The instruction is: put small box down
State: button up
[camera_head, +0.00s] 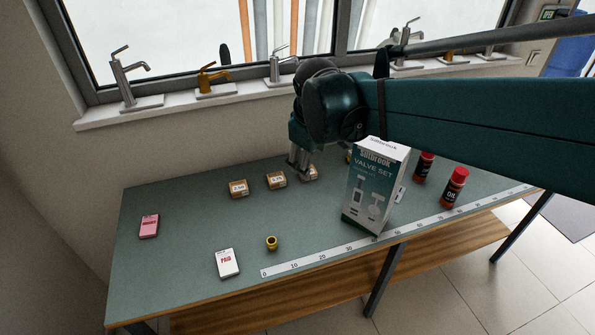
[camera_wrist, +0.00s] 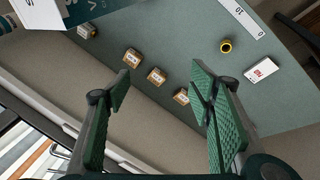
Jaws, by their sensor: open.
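Several small brown boxes with white labels stand in a row on the grey-green bench. In the head view I see a left one (camera_head: 238,188), a middle one (camera_head: 276,180) and a right one (camera_head: 308,174), the last partly hidden by my gripper (camera_head: 300,166). The wrist view shows the same three: right (camera_wrist: 132,58), middle (camera_wrist: 157,76) and left (camera_wrist: 182,96). My gripper (camera_wrist: 161,80) is open there, with its fingers wide apart and nothing gripped. The head view places it over the right box; I cannot tell the exact height.
A tall valve set carton (camera_head: 372,190) stands right of my gripper. Two red-capped bottles (camera_head: 454,187) (camera_head: 424,167) stand farther right. The left part has free room.

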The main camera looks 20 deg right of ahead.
jog(key=s+a+f+m+t+y, duration=0.1)
jog(key=s+m, duration=0.6)
jog(key=s, duration=1)
jog(key=shift+a+f+t+y, duration=0.3)
jog(key=shift+a+f+t, duration=0.55)
jog(key=shift+a, duration=0.3)
